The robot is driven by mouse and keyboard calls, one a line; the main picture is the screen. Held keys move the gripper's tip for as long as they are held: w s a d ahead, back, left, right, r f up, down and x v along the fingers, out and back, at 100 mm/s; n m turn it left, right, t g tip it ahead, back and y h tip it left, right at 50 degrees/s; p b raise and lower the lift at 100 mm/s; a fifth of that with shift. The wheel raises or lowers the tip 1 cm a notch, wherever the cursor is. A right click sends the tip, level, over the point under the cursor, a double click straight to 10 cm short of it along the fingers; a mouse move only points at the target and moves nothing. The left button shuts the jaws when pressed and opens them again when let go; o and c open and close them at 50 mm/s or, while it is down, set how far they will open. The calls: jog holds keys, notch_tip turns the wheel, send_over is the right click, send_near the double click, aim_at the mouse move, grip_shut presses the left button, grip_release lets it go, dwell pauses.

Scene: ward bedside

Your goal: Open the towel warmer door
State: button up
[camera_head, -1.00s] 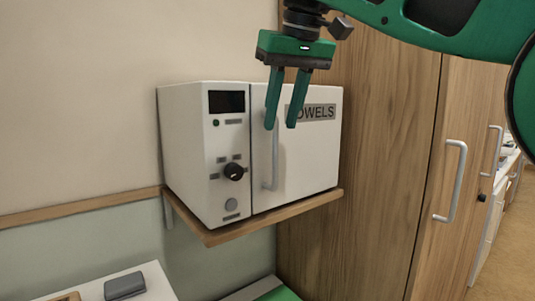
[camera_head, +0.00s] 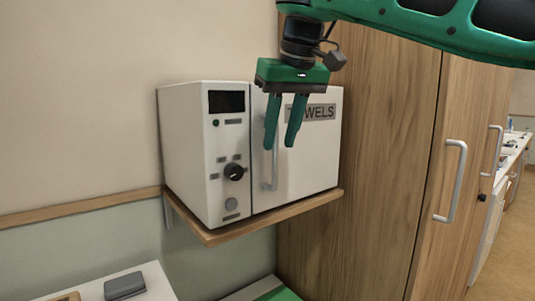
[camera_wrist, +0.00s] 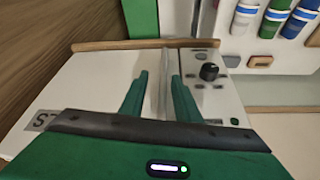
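The towel warmer (camera_head: 205,150) is a white box with a dark display and a black knob (camera_head: 234,171) on its left panel. Its door (camera_head: 312,150), labelled TOWELS, is shut. A vertical grey bar handle (camera_head: 270,172) runs along the door's left side; its upper part is partly hidden by my gripper. My gripper (camera_head: 281,147) points down in front of the door at the handle's upper half, fingers apart and empty. In the wrist view, the handle (camera_wrist: 166,85) appears between the two open fingers (camera_wrist: 162,95); I cannot tell whether they touch it.
The warmer stands on a wooden wall shelf (camera_head: 270,217). A wooden wardrobe (camera_head: 375,180) with a bar handle (camera_head: 452,180) is close on the right. A grey object (camera_head: 124,286) lies on a white surface below left. Several striped cylinders (camera_wrist: 272,20) show in the wrist view.

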aim_at(277, 143)
jog(key=shift+x, duration=0.8)
jog(key=shift+a+x, duration=0.25)
jog(key=shift+x, duration=0.95)
jog(key=shift+s, duration=0.15)
